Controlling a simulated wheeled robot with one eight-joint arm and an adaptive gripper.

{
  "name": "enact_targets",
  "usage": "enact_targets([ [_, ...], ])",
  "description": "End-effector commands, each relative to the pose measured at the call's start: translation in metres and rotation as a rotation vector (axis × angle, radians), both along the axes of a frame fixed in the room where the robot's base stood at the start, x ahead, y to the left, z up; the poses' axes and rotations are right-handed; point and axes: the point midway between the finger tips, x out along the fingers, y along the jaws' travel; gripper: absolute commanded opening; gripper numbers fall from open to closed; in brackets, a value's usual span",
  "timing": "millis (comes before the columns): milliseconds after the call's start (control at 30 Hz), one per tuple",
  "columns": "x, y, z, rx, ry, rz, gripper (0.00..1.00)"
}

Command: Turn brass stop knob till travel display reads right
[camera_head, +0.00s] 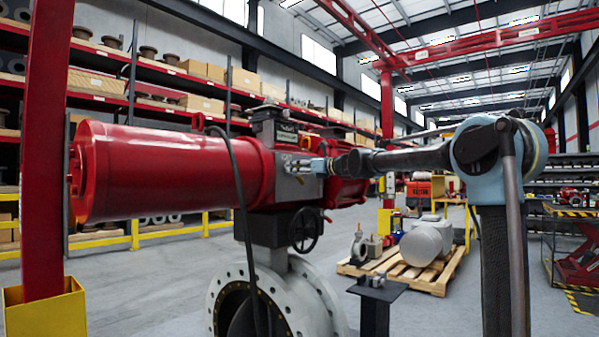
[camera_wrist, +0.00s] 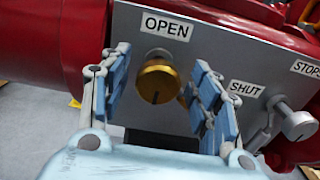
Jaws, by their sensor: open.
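The brass stop knob (camera_wrist: 158,82) sticks out of the grey actuator block under an OPEN label (camera_wrist: 167,26) in the wrist view. My gripper (camera_wrist: 158,95) is open, with one blue-padded finger on each side of the knob. Gaps show between the knob and both fingers. A silver knob (camera_wrist: 296,122) sits to the right under a SHUT label (camera_wrist: 243,88). In the head view my gripper (camera_head: 305,167) is at the grey block of the red actuator (camera_head: 170,172), and the brass knob is hidden there. A dark display box (camera_head: 286,133) with small text sits on top; its reading is too small to tell.
A black cable (camera_head: 240,200) hangs in front of the actuator. A black handwheel (camera_head: 305,230) and a flanged valve body (camera_head: 285,300) are below. A red post (camera_head: 45,150) stands at left. A small dark stand (camera_head: 376,295) and a pallet (camera_head: 415,275) are at right.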

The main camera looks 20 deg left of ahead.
Motion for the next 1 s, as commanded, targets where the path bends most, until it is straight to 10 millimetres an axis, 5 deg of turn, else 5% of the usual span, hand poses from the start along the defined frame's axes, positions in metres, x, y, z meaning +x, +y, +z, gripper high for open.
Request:
enact_targets([
  [67,0.0001,-0.0001,0.0000,0.000,0.000,0.000,0.57],
  [300,0.0002,-0.0004,0.0000,0.000,0.000,-0.001,0.12],
  [667,0.0009,-0.0008,0.0001,-0.015,-0.035,-0.002,0.12],
  [1000,0.0006,-0.0007,0.0002,-0.100,-0.240,-0.004,0.12],
])
